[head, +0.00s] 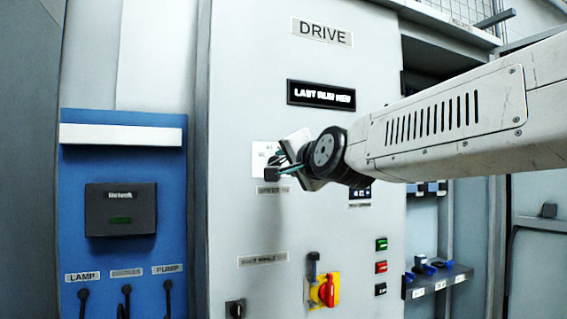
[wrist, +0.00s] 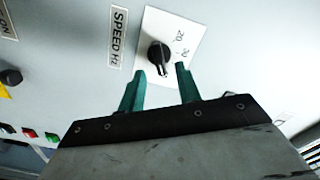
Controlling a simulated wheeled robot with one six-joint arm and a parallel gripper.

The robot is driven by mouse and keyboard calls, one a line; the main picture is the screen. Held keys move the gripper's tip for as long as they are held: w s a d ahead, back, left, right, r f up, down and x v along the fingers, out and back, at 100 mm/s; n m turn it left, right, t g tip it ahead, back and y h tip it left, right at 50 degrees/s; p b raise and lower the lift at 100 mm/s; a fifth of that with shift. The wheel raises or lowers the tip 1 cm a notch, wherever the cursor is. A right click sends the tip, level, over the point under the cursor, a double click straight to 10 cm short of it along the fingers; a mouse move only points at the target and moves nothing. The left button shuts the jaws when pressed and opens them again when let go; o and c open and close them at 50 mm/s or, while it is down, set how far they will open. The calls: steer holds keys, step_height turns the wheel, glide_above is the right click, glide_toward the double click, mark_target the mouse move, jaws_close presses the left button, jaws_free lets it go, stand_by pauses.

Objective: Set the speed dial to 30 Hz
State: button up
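The speed dial is a black knob (wrist: 159,56) on a white scale plate (wrist: 150,25), beside a label reading SPEED Hz (wrist: 117,37) in the wrist view. The numbers 20 and what looks like 30 show on the plate; the knob's exact setting is unclear. My gripper (wrist: 160,77) has its two green fingers apart, one on each side of the knob's lower end, with nothing clearly held. In the head view my gripper (head: 281,165) is at the plate (head: 262,155) and hides the knob. Whether the fingers touch the knob cannot be told.
The grey DRIVE cabinet (head: 230,110) has a display (head: 321,95) above the dial. A red and yellow switch (head: 325,290) and small push buttons (head: 381,255) sit below. A blue panel (head: 75,200) with levers stands at left. A small shelf (head: 440,280) is at lower right.

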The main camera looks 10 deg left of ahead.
mark_target(277, 163)
steer(key=shift+x, duration=1.35)
jaws_close()
